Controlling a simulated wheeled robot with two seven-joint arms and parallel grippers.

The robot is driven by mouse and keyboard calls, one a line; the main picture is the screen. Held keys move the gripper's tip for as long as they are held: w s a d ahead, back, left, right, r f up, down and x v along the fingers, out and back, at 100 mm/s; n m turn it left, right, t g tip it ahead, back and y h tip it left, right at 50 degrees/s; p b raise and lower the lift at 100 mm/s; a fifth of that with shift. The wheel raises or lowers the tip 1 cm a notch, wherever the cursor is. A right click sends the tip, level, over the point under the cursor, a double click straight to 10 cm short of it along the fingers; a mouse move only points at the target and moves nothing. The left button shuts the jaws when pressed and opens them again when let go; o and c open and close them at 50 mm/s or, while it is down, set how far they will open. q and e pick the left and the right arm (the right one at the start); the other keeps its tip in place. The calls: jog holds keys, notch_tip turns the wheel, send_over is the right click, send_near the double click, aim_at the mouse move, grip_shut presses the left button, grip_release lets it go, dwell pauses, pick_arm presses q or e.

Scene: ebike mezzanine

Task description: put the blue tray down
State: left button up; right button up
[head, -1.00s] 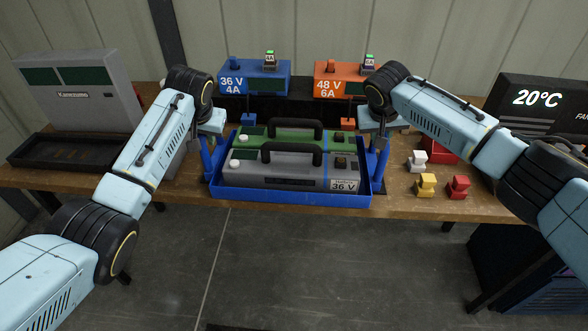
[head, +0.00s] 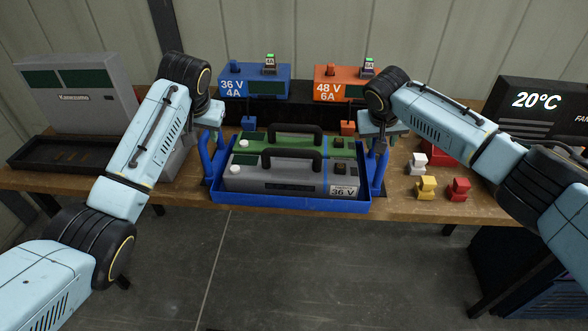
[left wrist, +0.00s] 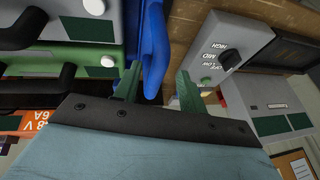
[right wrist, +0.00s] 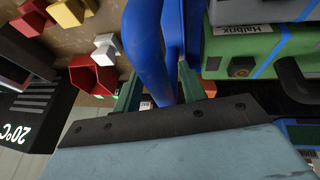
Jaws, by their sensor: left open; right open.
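The blue tray (head: 290,199) rests on the wooden workbench at its front edge. It holds a green battery case (head: 262,143) and a grey one (head: 275,178). My left gripper (head: 208,122) is open at the tray's left handle; the left wrist view shows the blue handle (left wrist: 153,50) between its spread fingers. My right gripper (head: 380,138) is open at the right handle; the right wrist view shows that handle (right wrist: 146,45) between the fingers, with gaps beside it.
Blue (head: 254,82) and orange (head: 341,83) chargers stand behind the tray. White, yellow (head: 426,187) and red (head: 458,188) small pieces lie to the right. A grey machine (head: 80,90) and black tray (head: 62,152) stand left. Floor in front is clear.

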jog(key=shift+r, duration=0.15)
pick_arm(q)
jog(key=v, duration=0.7)
jog(key=shift+r, duration=0.2)
pick_arm(e)
jog(key=v, duration=1.2)
pick_arm(q)
jog(key=shift+s, duration=0.15)
pick_arm(e)
jog(key=shift+s+f, duration=0.1)
jog(key=shift+f, duration=0.1)
